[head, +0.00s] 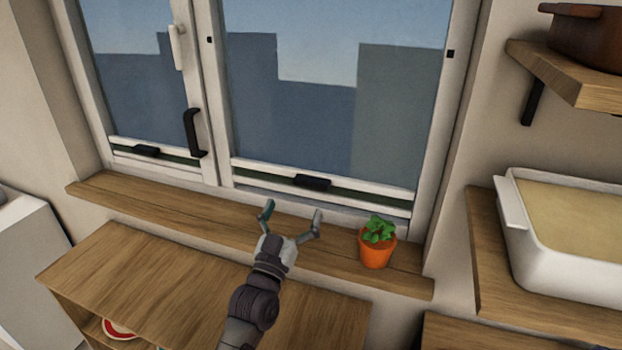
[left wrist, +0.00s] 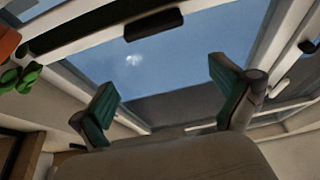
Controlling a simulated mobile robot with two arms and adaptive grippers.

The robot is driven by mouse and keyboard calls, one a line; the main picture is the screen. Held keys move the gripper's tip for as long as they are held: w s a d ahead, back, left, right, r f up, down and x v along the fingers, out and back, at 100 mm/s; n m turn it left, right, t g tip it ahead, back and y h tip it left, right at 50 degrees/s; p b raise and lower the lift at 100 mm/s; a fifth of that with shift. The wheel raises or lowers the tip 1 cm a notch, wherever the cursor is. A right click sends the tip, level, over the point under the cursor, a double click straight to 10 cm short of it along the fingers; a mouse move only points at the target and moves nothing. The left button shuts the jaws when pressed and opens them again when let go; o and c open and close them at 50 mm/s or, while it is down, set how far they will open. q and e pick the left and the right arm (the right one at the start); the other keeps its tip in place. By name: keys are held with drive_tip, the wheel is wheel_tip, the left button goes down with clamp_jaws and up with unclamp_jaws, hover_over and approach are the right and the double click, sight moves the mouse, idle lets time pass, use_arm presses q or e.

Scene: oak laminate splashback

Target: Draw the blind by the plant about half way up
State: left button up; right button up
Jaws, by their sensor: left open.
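The blind by the plant has a pale bottom rail (head: 270,175) low across the right-hand window, with a dark grip (head: 312,182) at its middle. A narrow green strip shows below the rail. The grip also shows at the top of the left wrist view (left wrist: 154,24). The plant (head: 378,230) stands in an orange pot on the sill, right of my gripper. My left gripper (head: 292,210) is open and empty, with its fingers spread over the sill, below the grip and apart from it. Both fingers show in the left wrist view (left wrist: 162,88). My right gripper is not in view.
The left window has a similar rail with a dark grip (head: 146,150), plus a black window handle (head: 195,132). Small black marks (head: 450,54) sit on the right window's frame. Shelves with a white dish (head: 508,200) and a brown pot (head: 590,35) stand at right.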

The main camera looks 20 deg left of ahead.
sight(309, 185)
use_arm(q)
drive_tip(key=w, duration=0.3)
drive_tip(key=w+p, duration=0.1)
drive_tip(key=w, duration=0.5)
drive_tip(key=shift+w+d+r, duration=0.15)
drive_tip(key=shift+w+r, duration=0.1)
drive_tip(key=shift+r, duration=0.1)
drive_tip(key=shift+w+r, duration=0.2)
drive_tip(key=shift+w, duration=0.4)
